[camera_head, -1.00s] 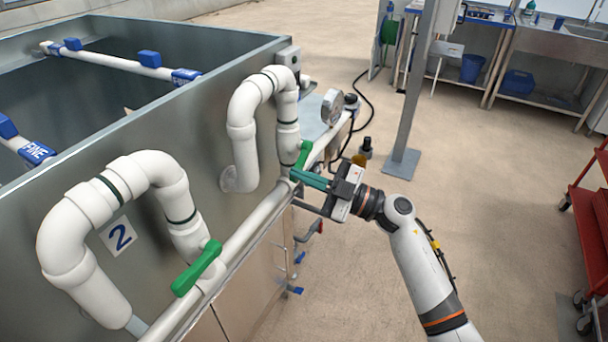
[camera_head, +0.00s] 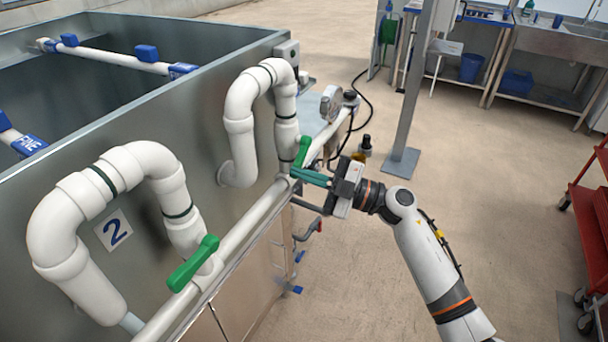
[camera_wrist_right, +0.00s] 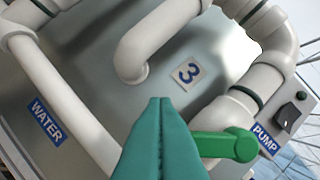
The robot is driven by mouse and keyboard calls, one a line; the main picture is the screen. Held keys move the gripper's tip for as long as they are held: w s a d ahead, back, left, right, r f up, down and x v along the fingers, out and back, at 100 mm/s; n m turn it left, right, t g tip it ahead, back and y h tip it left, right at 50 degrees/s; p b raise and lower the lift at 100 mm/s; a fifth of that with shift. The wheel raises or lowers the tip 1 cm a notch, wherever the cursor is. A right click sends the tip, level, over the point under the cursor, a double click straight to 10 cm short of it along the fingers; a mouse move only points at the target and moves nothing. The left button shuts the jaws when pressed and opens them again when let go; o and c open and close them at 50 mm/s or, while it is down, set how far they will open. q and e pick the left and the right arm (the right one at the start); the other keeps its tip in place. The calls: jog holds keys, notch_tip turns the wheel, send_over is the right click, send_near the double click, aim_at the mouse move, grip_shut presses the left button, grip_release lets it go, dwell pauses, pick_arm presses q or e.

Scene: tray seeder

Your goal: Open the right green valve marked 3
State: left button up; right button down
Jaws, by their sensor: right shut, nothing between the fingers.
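The green valve by the 3 label (camera_wrist_right: 188,73) has its handle (camera_head: 303,150) on the far white pipe. In the right wrist view the handle (camera_wrist_right: 226,145) lies just right of my fingertips. My right gripper (camera_head: 296,174) has its teal fingers shut and empty, right beside the handle's lower end. The fingers (camera_wrist_right: 160,103) also show shut in the wrist view. Whether they touch the handle I cannot tell. The number 3 is hidden in the head view. My left gripper is not in view.
A second green handle (camera_head: 194,263) is on the nearer pipe beside the 2 label (camera_head: 115,230). The metal tank wall (camera_head: 205,130) stands behind the pipes. A grey post (camera_head: 412,100) and a red cart (camera_head: 592,210) are at right. The floor between is clear.

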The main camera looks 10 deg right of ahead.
jog(key=shift+w+d+f+n+g+h+b, duration=0.4)
jog(key=shift+n+b, duration=0.55)
jog(key=shift+n, duration=0.65)
jog(key=shift+w+d+f+n+g+h+b, duration=0.2)
jog(key=shift+w+d+f+n+g+b, duration=0.45)
jog(key=shift+n, duration=0.95)
jog(key=shift+w+d+f+n+g+h+b, duration=0.25)
jog(key=shift+w+f+n+b, duration=0.35)
jog(key=shift+n+b, duration=0.8)
jog(key=shift+n, duration=0.3)
jog(key=shift+a, duration=0.1)
